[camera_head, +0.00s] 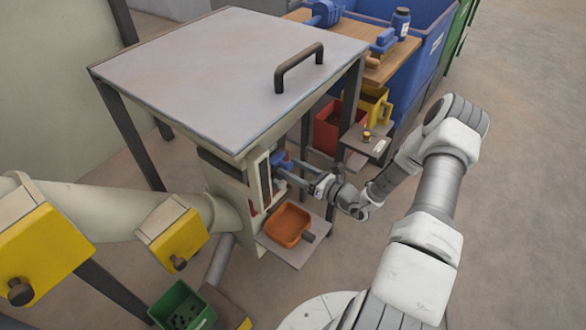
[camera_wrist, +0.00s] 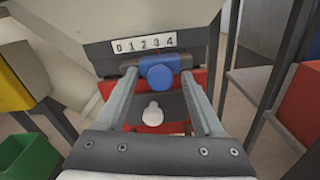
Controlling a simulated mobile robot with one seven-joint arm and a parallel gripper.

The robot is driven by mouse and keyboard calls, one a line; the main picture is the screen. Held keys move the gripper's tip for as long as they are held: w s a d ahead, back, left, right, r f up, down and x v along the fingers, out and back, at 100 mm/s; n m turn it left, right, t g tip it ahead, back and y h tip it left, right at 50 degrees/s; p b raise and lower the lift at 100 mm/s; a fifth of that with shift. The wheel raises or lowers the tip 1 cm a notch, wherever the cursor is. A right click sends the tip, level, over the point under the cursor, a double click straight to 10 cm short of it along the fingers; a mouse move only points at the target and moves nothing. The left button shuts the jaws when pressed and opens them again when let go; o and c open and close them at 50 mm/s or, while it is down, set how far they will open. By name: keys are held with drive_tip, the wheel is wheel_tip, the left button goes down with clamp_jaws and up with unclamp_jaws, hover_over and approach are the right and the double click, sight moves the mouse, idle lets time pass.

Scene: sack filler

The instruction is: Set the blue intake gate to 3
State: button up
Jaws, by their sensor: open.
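The blue intake gate (camera_wrist: 160,76) has a round knob and a wider blue body behind it. It sits just under a white scale (camera_wrist: 144,44) marked 0 to 4. My gripper (camera_wrist: 159,82) is open, with one finger on each side of the knob and gaps showing between. In the head view, the gate (camera_head: 279,159) shows on the machine's front, and my gripper (camera_head: 297,174) reaches it from the right.
An orange tray (camera_head: 287,225) stands on a shelf below the gate. The machine's grey top (camera_head: 230,70) overhangs the area, with legs nearby. Red (camera_head: 338,130) and yellow bins stand at the right behind my wrist. A green bin (camera_head: 182,306) is at the lower left.

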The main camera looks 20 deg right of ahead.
drive_tip(key=p+v, duration=0.3)
drive_tip(key=v, duration=1.4)
drive_tip(key=shift+s, duration=0.15)
drive_tip(key=shift+d+r, duration=0.1)
drive_tip(key=s+a+r+n+g, duration=0.1)
drive_tip(key=a+r+n+g, duration=0.55)
drive_tip(key=r+n, duration=0.25)
drive_tip(key=s+a+r+n+g, duration=0.2)
drive_tip(key=a+r+n+g, duration=0.3)
drive_tip(key=r+n+g, duration=0.3)
drive_tip(key=s+a+r+n+t+h, duration=0.25)
drive_tip(key=s+r+n+h, duration=0.35)
drive_tip(key=r, duration=0.3)
drive_tip(key=s+a+r+n+t+h, duration=0.25)
drive_tip(key=s+r+n+h, duration=0.3)
drive_tip(key=r+n, duration=0.4)
wheel_tip(320, 180, up, 20)
drive_tip(key=m+p, duration=0.1)
drive_tip(key=p, duration=1.9)
drive_tip(key=shift+d+y, duration=0.2)
drive_tip(key=shift+y, duration=0.25)
